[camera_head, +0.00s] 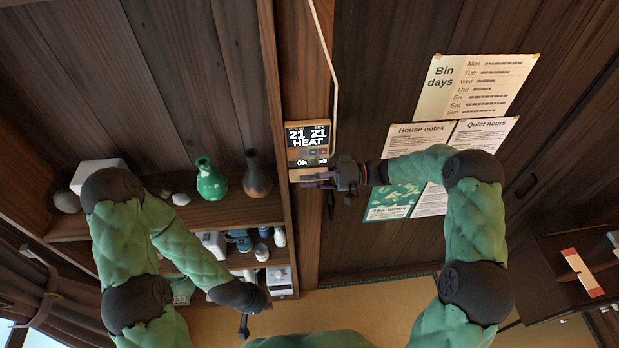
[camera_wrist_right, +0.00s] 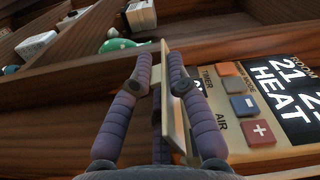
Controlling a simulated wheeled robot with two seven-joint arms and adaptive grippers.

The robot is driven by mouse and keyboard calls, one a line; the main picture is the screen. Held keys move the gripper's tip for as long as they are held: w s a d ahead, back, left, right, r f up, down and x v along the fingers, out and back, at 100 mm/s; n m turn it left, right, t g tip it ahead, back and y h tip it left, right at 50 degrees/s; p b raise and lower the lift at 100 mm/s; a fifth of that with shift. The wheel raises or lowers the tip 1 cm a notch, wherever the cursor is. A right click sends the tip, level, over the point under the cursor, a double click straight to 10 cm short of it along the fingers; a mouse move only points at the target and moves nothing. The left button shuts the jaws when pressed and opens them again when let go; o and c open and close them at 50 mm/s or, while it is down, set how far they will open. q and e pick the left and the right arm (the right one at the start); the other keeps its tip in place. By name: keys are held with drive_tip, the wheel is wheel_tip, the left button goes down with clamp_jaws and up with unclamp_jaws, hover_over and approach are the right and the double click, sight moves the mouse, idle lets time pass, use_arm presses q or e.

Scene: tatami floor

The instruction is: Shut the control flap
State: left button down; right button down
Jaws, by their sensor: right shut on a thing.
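The control panel (camera_head: 307,145) is on the wooden post, its dark screen reading 21, 21 and HEAT. Its buttons, marked timer, mode and air, are uncovered in the right wrist view (camera_wrist_right: 248,105). The beige control flap (camera_head: 300,174) stands out from the panel's lower edge, open. It shows nearly edge-on in the right wrist view (camera_wrist_right: 178,110). My right gripper (camera_head: 312,180) is shut on the flap, with fingers on both sides of it. My left gripper (camera_head: 243,326) hangs low, away from the panel; its fingers are too small to judge.
Shelves left of the post hold a green vase (camera_head: 211,180), a dark vase (camera_head: 257,175) and several small items. A pale cable (camera_head: 331,75) runs down to the panel. Paper notices (camera_head: 475,87) hang on the wall at right.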

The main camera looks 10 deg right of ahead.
drive_tip(key=m, duration=0.1)
drive_tip(key=m+b, duration=0.1)
drive_tip(key=shift+s+r+m, duration=0.1)
drive_tip(key=shift+r+m, duration=0.25)
drive_tip(key=shift+m, duration=0.05)
drive_tip(key=shift+s+r+m, duration=0.1)
drive_tip(key=shift+r+m, duration=0.15)
drive_tip(key=shift+m, duration=0.75)
drive_tip(key=shift+r+m, duration=0.25)
drive_tip(key=shift+m, duration=0.75)
drive_tip(key=c, duration=1.4)
unclamp_jaws()
drive_tip(key=shift+o, duration=0.2)
drive_tip(key=d, duration=1.2)
